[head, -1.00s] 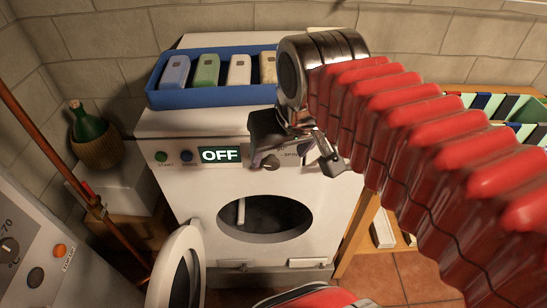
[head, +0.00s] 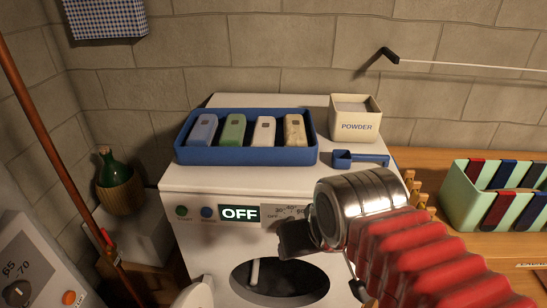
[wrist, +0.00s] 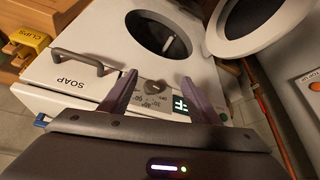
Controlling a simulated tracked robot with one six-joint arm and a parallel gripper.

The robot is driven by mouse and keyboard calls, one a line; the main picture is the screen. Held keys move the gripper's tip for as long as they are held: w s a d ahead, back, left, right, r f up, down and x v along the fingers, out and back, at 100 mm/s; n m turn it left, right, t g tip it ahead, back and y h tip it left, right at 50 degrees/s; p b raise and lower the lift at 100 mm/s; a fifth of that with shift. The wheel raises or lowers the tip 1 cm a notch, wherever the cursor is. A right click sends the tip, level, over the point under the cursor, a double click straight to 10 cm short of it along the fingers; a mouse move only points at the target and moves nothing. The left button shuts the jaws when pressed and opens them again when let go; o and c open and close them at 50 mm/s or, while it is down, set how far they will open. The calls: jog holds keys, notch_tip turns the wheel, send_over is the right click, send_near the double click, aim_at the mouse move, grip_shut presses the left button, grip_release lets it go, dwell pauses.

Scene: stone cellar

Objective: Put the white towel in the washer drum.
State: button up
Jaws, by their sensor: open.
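I see no white towel in either current view. The white washer (head: 187,180) stands ahead, its display reading OFF. Its round drum opening (head: 280,283) is uncovered and dark inside, with one pale bar showing; the wrist view shows the opening too (wrist: 150,33). The round door (wrist: 252,20) is swung wide open in the wrist view; only its top edge (head: 196,294) shows in the head view. My gripper (head: 325,266) is open in front of the washer's control panel. In the wrist view the fingers (wrist: 160,80) are apart with nothing between them, the knob beyond.
A mint crate (head: 473,210) sits on the wooden table at right. A broom-like pole (head: 40,130) and green bottle (head: 113,168) are left.

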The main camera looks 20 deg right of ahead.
jog(key=w+r+m, duration=0.2)
jog(key=w+r, duration=1.1)
jog(key=w, duration=0.3)
jog(key=m+g+h, duration=0.1)
send_near(264, 129)
jog(key=r, duration=0.3)
jog(key=shift+s+a, duration=0.3)
jog(key=shift+a, duration=0.1)
jog(key=shift+f, duration=0.1)
jog(key=shift+x, duration=4.25)
jog(key=shift+s+d+f, duration=0.1)
jog(key=shift+d, duration=0.05)
jog(key=shift+x, duration=2.55)
jog(key=shift+s+d, duration=0.1)
jog(key=shift+c, duration=0.4)
